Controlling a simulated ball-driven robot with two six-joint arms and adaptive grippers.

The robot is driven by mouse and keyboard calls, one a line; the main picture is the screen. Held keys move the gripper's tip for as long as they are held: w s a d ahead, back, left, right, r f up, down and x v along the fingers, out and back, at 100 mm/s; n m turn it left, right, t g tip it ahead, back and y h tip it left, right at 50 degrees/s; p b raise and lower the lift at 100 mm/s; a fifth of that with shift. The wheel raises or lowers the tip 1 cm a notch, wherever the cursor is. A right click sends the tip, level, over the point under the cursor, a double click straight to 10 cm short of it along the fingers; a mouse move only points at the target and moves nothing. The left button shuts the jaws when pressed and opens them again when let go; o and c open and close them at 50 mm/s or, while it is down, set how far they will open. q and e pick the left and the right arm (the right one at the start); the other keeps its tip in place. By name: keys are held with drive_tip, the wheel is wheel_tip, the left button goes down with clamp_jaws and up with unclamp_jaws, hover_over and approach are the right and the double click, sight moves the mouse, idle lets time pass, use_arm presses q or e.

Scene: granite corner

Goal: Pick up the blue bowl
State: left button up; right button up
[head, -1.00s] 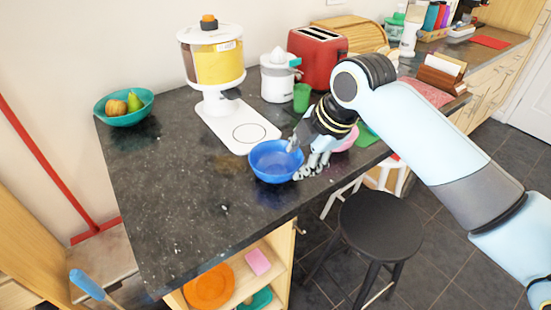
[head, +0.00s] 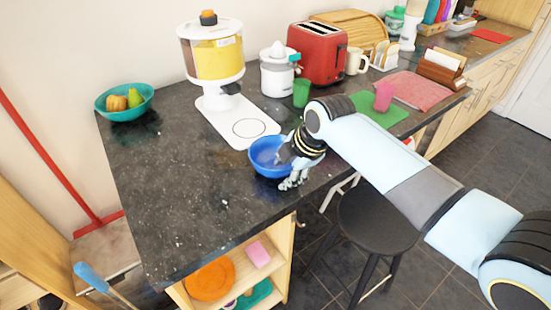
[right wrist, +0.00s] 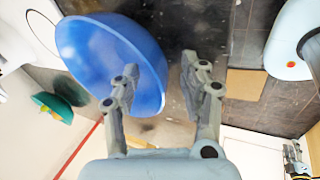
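The blue bowl (head: 262,162) stands upright on the dark granite counter near its front edge. In the right wrist view the bowl (right wrist: 100,55) fills the upper left. My right gripper (head: 284,172) is at the bowl's right rim, with one finger over the bowl's inside and the other outside, low in front. In the right wrist view the two fingers of the gripper (right wrist: 160,65) are apart, with the left finger overlapping the bowl and a gap to the right one. My wrist hides part of the bowl's right side. My left gripper is not in view.
A cereal dispenser (head: 212,62) on a white base stands behind the bowl. A green cup (head: 301,93), a white juicer (head: 277,72) and a red toaster (head: 317,52) stand further back. A teal fruit bowl (head: 125,112) is at the back left. The counter's left part (head: 180,180) is clear.

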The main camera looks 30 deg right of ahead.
clamp_jaws()
drive_tip(key=shift+r, duration=0.1)
idle(0.4)
